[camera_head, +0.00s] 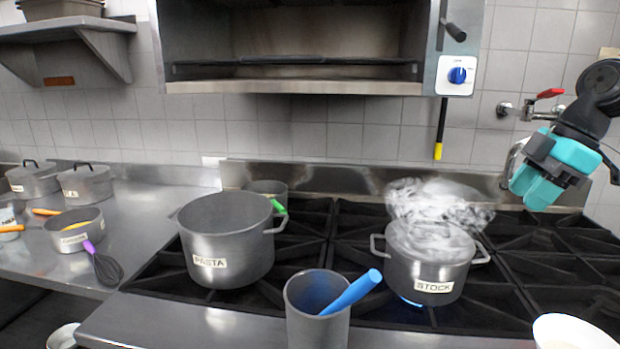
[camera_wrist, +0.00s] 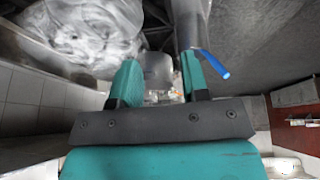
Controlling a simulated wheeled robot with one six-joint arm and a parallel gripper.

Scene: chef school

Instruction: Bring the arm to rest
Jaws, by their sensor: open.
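My gripper (camera_head: 532,187) hangs in the air at the right, above the back right of the stove and in front of the tiled wall. It is teal and points down and to the left. In the wrist view its two teal fingers (camera_wrist: 160,80) stand apart with nothing held between them. The stock pot (camera_head: 430,270) steams to the left of and below the gripper, apart from it.
The pasta pot (camera_head: 225,245) stands on the left of the black stove (camera_head: 330,240). A grey container (camera_head: 318,325) with a blue-handled tool (camera_head: 352,291) is at the front. A red-handled tap (camera_head: 548,94) is close behind the arm. A white bowl (camera_head: 570,332) sits front right.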

